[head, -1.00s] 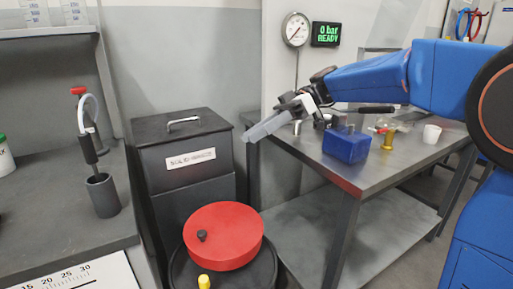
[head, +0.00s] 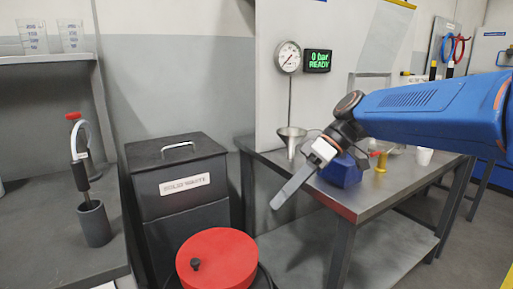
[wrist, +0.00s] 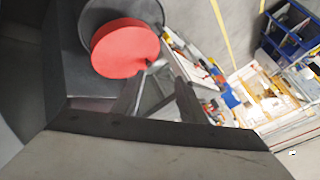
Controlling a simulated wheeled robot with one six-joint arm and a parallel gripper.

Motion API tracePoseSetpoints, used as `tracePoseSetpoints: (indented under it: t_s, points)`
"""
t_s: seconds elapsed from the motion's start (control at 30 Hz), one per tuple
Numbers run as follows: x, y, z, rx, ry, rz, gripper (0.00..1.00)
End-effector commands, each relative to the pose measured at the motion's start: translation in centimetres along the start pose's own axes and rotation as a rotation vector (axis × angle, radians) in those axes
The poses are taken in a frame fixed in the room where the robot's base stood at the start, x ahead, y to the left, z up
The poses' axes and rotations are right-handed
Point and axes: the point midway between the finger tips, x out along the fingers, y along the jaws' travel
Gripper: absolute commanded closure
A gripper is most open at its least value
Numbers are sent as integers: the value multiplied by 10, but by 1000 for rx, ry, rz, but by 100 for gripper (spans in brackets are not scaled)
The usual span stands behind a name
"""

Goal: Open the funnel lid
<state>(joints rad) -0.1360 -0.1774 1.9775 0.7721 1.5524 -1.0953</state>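The red round lid (head: 217,262) with a small black knob (head: 195,265) lies flat and looks shut on a black drum at the bottom of the head view. It also shows in the wrist view (wrist: 125,50), on the dark round drum top (wrist: 150,10). My gripper (head: 277,203) points down and left, above and to the right of the lid, clear of it. In the wrist view my gripper (wrist: 162,82) has its two grey fingers apart with nothing between them. The lid's front edge is cut off in the head view.
A dark solid waste bin (head: 178,185) stands behind the lid. A steel table (head: 385,195) on the right bears a metal funnel (head: 291,136) and a blue block (head: 341,172) near my arm. A grey bench (head: 60,250) is on the left.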

Motion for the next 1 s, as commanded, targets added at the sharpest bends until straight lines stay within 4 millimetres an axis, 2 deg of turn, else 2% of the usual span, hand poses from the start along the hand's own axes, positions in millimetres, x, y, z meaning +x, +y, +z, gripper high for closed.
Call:
tracePoseSetpoints:
  t_s: [0.03, 0.1, 0.37, 0.7, 0.8, 1.0]
  points:
    - [0, -2, 18, 54, -14, 52, 62]
    - [2, -2, 43, 135, -33, 124, 62]
    - [4, 2, 134, 416, -54, 402, 62]
    - [1, 8, 246, 714, 30, 770, 62]
    - [1, 10, 273, 780, 72, 865, 62]
    - [-1, 13, 307, 855, 141, 986, 62]
